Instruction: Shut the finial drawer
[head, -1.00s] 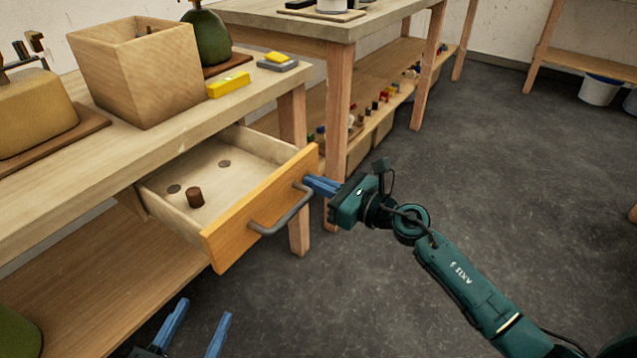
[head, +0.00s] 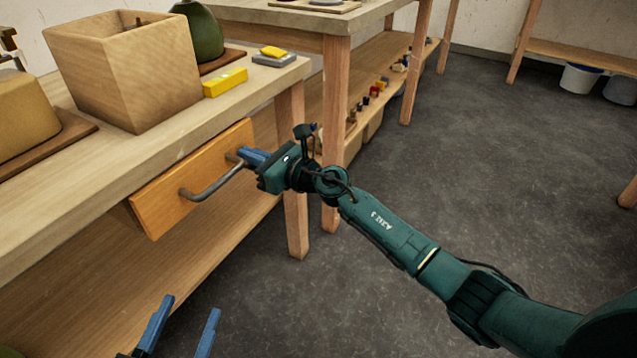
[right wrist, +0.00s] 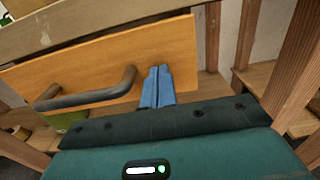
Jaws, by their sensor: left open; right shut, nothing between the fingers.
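The finial drawer (head: 170,198) is under the bench top. Its orange front sits close to the bench edge and its inside is hidden in the head view. A grey bar handle (head: 212,184) runs across the front. My right gripper (head: 250,157) is shut and empty, its blue fingertips at the drawer front beside the handle's right end. The right wrist view shows the shut fingers (right wrist: 157,85) against or very near the front (right wrist: 110,65), just right of the handle (right wrist: 85,97). My left gripper (head: 180,328) is open and empty, low at the bottom of the head view.
A wooden box (head: 125,70), a yellow block (head: 225,82) and a yellow-and-grey sponge-like item (head: 274,56) stand on the bench top. Bench legs (head: 292,180) stand just beyond my right gripper. The lower shelf (head: 120,290) below the drawer looks clear.

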